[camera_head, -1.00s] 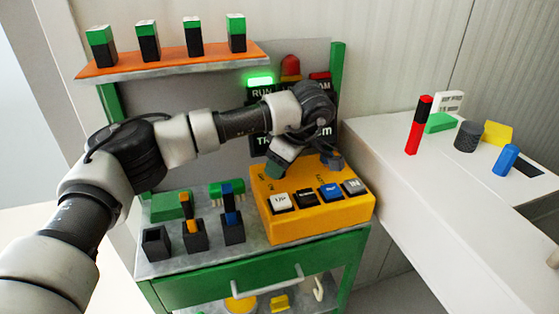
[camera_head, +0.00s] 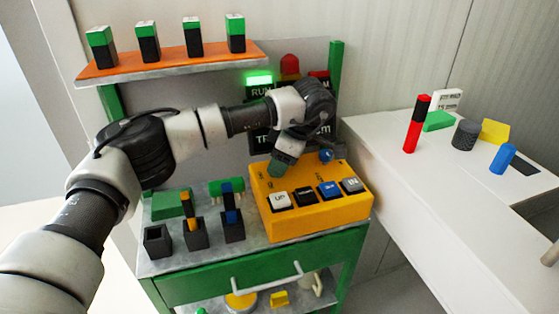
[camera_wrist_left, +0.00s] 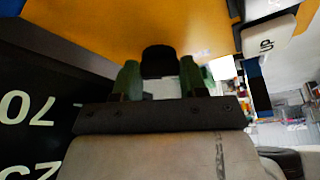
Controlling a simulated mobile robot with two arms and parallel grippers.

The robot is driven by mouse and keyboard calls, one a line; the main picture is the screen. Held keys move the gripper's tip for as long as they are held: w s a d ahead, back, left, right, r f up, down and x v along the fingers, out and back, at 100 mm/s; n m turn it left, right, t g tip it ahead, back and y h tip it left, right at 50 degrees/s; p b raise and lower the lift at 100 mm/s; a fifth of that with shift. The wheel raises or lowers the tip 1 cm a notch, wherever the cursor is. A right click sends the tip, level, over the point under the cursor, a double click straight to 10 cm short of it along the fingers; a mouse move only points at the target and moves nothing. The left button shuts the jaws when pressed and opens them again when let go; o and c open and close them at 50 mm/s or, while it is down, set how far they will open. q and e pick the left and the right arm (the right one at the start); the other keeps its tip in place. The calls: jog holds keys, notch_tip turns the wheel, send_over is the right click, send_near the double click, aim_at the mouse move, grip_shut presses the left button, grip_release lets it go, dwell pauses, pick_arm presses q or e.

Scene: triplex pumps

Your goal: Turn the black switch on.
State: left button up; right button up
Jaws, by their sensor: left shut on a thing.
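The yellow control box (camera_head: 300,222) stands on the green bench. My left gripper (camera_head: 278,168) reaches down to the back left of the box's top, its fingers partly covered by my wrist in the head view. In the left wrist view my left gripper (camera_wrist_left: 160,78) has its two green fingers on either side of the black switch (camera_wrist_left: 159,58), shut on it, with the yellow box surface behind. In the head view the black switch is hidden by the gripper. My right gripper is not in view.
The box front has a white UP button (camera_head: 279,199), a black button (camera_head: 306,196), a blue button (camera_head: 329,189) and a grey IN button (camera_head: 352,185). A blue knob (camera_head: 326,156) is on its back right. A green lamp (camera_head: 259,80) is lit behind my arm.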

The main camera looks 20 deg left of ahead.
pick_arm(q)
jog(key=o, duration=0.9)
jog(key=shift+r, duration=0.1)
